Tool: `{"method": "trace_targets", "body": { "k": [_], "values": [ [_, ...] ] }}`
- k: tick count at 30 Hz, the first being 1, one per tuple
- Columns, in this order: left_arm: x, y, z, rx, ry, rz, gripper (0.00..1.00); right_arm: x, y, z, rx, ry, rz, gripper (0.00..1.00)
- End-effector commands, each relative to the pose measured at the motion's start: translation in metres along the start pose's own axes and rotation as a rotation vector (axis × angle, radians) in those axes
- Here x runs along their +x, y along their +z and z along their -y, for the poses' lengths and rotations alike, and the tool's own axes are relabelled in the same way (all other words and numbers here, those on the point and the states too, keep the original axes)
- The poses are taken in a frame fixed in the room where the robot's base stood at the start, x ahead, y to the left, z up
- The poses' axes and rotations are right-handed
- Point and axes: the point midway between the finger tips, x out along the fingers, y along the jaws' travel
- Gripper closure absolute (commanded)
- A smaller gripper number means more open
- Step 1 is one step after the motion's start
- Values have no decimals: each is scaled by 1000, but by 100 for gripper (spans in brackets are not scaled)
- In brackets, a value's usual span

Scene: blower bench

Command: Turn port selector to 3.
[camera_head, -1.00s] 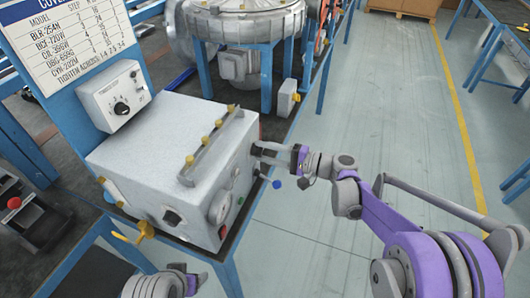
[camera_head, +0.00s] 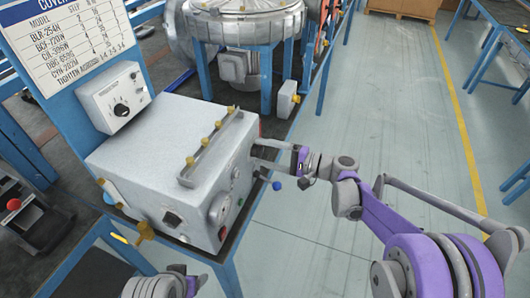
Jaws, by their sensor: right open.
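A grey box (camera_head: 150,150) stands on the blue bench with several small knobs on its front and right faces. I cannot tell for certain which is the port selector, and no port numbers are readable. A black dial (camera_head: 121,109) shows on a small white unit behind the box. My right gripper (camera_head: 256,152) is open at the right face of the box, close to its upper right edge. Whether its fingers touch or surround a knob there is unclear. My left gripper (camera_head: 190,284) shows only partly at the bottom edge, and its fingers are not clear.
A rail with several yellow knobs (camera_head: 205,145) runs along the box top. A printed board (camera_head: 75,45) stands behind. The floor to the right is open.

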Motion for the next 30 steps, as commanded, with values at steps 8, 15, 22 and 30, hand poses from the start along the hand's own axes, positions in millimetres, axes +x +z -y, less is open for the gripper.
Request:
{"method": "trace_targets", "body": {
  "k": [8,15,22,30],
  "values": [
    [0,0,0,0,0,0,30,-24,-1,0,0,0,-4,25],
    [1,1,0,0,0,0,30,-74,-1,0,0,0,-5,25],
    [1,1,0,0,0,0,30,-103,0,0,0,0,-2,25],
    [1,1,0,0,0,1,30,-108,0,0,0,0,0,25]
  ]
}}
